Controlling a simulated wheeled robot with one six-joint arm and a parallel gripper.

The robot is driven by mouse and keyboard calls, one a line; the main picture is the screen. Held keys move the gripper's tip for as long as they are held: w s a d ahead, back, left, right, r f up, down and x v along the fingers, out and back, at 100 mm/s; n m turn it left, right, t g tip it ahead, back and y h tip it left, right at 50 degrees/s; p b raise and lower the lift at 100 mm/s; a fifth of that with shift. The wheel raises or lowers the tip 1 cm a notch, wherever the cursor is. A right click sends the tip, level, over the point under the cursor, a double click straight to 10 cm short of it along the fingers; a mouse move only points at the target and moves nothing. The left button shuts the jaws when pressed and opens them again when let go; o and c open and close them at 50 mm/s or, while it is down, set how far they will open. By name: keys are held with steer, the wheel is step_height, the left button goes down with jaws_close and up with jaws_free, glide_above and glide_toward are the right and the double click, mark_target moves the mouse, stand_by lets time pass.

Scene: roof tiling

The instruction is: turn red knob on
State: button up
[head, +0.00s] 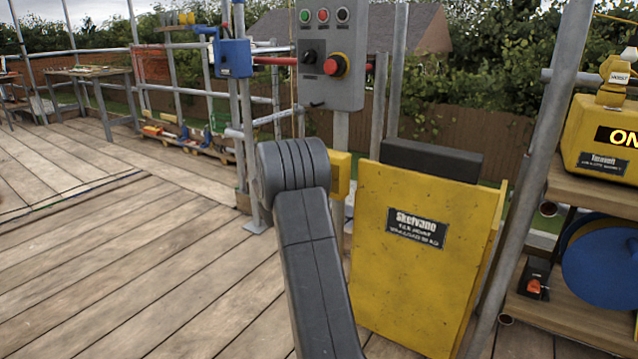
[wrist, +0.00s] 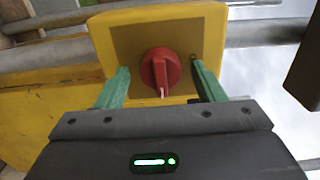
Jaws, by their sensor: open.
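The red knob (wrist: 160,72) shows in the wrist view, mounted on the face of a yellow box (wrist: 212,22). It is round with a raised grip bar, and a pale mark shows at the bar's lower end. My gripper (wrist: 158,82) is open, with one green finger on each side of the knob. I see a gap between each finger and the knob, and cannot tell the remaining depth. In the head view the yellow box (head: 341,172) is partly hidden behind my arm, and the knob and gripper are hidden there.
A grey control panel (head: 331,55) with buttons and a red emergency knob stands above on a post. A large yellow cabinet (head: 410,270) stands right of my arm. A shelf (head: 575,325) is at the far right. Open plank floor (head: 130,270) lies to the left.

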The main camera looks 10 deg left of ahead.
steer(key=p+v, duration=0.3)
steer(key=v, duration=1)
steer(key=shift+s, duration=0.4)
steer(key=shift+a, duration=0.1)
steer(key=b+x, duration=0.3)
steer(key=x, duration=1.1)
steer(key=shift+s+a, duration=0.1)
